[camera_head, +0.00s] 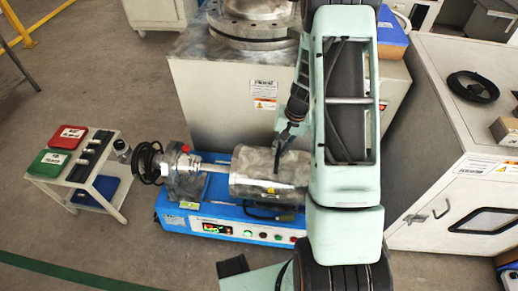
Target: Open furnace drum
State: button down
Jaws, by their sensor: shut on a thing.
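The furnace drum (250,178) is a grey metal cylinder lying on its side on a blue machine base (180,219). A shaft joins its left end to a grey motor block (186,178). My gripper (279,165) points down at the upper right part of the drum and is shut on it. My arm's green links hide the drum's right end. I cannot tell exactly which part of the drum the fingers grip. The base's front has a lit display (217,229) and several buttons.
A white cart (72,180) with red and green trays stands at the left. A large grey machine (215,95) stands behind the drum. A white cabinet (438,125) stands at the right. The floor between cart and blue base is mostly clear.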

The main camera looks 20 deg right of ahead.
jog(key=s+d+b, duration=0.1)
jog(key=s+d, duration=0.2)
jog(key=d, duration=0.5)
jog(key=s+d+b, duration=0.1)
jog(key=s+d, duration=0.3)
jog(key=d, duration=0.4)
jog(key=shift+w+d, duration=0.1)
jog(key=c, duration=2)
grip_release()
jog(key=shift+o, duration=0.2)
jog(key=shift+r, duration=0.1)
notch_tip(320, 180, up, 12)
jog(key=d, duration=0.2)
jog(key=shift+s+f, duration=0.2)
jog(key=shift+s, duration=0.2)
